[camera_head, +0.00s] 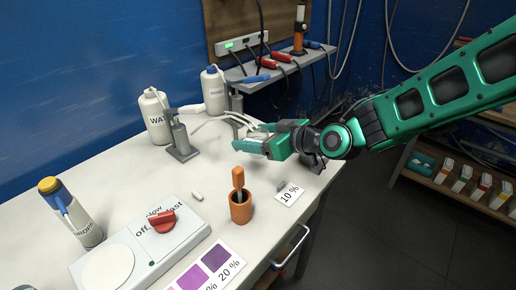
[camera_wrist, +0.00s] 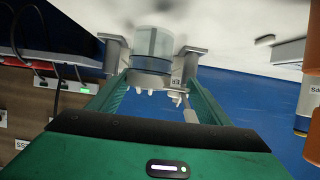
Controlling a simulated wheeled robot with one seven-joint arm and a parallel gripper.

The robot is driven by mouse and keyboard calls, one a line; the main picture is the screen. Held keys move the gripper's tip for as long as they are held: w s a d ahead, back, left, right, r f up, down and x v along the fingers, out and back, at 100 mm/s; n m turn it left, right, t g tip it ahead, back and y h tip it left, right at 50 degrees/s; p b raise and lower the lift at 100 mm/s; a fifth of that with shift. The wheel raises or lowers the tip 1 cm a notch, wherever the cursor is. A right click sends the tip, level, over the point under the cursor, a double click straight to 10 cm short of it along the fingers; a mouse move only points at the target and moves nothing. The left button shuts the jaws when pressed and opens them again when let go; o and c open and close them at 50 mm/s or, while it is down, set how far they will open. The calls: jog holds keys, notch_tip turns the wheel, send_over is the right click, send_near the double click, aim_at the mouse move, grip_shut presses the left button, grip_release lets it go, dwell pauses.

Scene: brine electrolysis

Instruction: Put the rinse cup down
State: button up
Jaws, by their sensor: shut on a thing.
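My gripper (camera_head: 240,147) reaches in from the right, over the back right part of the white table. In the wrist view, my gripper (camera_wrist: 152,62) is shut on a pale, translucent cup (camera_wrist: 153,42), which sits between the two grey fingertips. I take this for the rinse cup. Its lower part shows grey, with small pale prongs beside it; I cannot tell what these belong to. In the head view I cannot make out the cup. Whether it touches the table cannot be told.
The white table (camera_head: 130,165) has clear room at its middle. A grey stand (camera_head: 181,150) and white bottles (camera_head: 155,115) stand behind. A dial box (camera_head: 140,250) is front left.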

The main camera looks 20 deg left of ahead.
jog(key=shift+w+d+f, duration=0.15)
jog(key=shift+w+f, duration=0.15)
jog(key=shift+w, duration=0.05)
jog(key=shift+f, duration=1.9)
jog(key=shift+f, duration=0.1)
jog(key=o, duration=1.2)
jog(key=shift+s+d, duration=0.1)
jog(key=v, duration=1.2)
